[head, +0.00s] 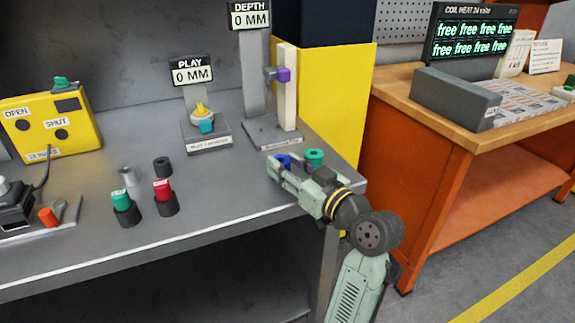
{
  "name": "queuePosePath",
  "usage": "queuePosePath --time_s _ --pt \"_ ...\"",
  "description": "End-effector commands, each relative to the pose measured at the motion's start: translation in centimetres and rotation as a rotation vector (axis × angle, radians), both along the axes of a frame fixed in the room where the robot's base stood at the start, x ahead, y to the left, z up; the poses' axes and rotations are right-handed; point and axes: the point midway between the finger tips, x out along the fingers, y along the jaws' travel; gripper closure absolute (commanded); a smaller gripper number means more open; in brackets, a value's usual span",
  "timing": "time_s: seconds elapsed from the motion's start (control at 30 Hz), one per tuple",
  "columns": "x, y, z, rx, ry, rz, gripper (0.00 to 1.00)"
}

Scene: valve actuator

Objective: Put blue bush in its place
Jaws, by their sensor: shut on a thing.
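My gripper (279,166) is over the right end of the grey bench, shut on the blue bush (283,161). Only a small part of the blue bush shows between the fingers; the rest is hidden. I cannot tell whether it touches the bench or is held above it. A green flanged bush (314,156) is just behind my gripper. The depth stand (286,92), with a purple piece on its arm, is behind the gripper and reads 0 MM. The play stand (206,131), with a yellow and teal part on it, also reads 0 MM.
On the grey bench (235,202), green-topped (122,204) and red-topped (164,195) pieces stand in black holders, with a black cylinder (162,167) and a grey cylinder (130,177) nearby. A yellow OPEN/SHUT box (50,122) is at left. An orange workbench (425,150) is at right.

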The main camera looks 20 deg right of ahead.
Motion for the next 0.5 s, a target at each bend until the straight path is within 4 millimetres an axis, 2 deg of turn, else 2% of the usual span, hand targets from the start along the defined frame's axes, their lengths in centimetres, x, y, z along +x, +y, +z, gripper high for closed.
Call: queuePosePath --time_s 0.03,0.07,0.33,0.5 --pt "0.01 0.01 -0.34 0.000 0.000 0.000 1.00" --pt "0.01 0.00 -0.17 0.000 0.000 0.000 0.63" --pt "0.01 0.00 -0.13 0.000 0.000 0.000 0.45" --pt "0.00 0.00 -0.13 0.000 0.000 0.000 0.45"
